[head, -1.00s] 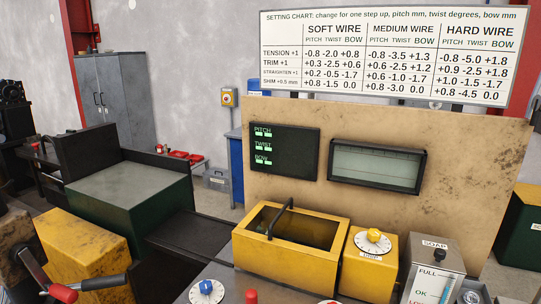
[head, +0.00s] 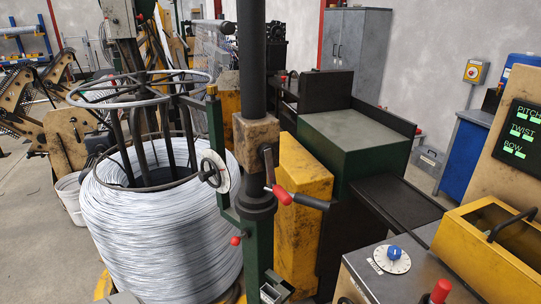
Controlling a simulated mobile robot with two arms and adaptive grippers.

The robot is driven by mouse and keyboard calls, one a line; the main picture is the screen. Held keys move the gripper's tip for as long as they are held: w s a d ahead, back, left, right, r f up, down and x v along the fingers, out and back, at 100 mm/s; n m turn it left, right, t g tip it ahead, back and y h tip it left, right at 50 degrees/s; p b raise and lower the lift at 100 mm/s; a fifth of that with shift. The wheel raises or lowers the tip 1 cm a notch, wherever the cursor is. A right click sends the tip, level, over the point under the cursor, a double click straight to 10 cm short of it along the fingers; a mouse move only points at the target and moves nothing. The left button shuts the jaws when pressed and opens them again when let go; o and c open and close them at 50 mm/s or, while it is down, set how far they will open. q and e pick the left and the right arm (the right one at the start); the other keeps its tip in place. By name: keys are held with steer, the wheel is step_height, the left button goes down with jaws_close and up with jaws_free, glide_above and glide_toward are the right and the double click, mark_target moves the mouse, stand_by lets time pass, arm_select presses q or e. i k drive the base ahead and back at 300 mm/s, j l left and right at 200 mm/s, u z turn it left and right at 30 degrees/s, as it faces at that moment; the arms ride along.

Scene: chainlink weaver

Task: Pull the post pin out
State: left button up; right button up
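A black round post (head: 251,60) stands upright near the middle of the head view, with a worn tan block (head: 255,135) around it. A small red-knobbed pin (head: 235,240) sticks out to the left low on the green upright (head: 253,250); whether this is the post pin I cannot tell. A lever with a red knob (head: 282,195) and a dark handle (head: 310,201) sits at the block's right side. Neither of my grippers is in view.
A large coil of grey wire (head: 165,235) stands left of the post, under a ring-topped frame. A round dial (head: 215,172) is beside the post. Yellow (head: 300,215) and green (head: 352,145) machine housings stand to the right. A grey panel (head: 380,278) carries a blue knob (head: 394,252).

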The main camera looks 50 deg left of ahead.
mark_target(235, 241)
steer(key=u, duration=1.65)
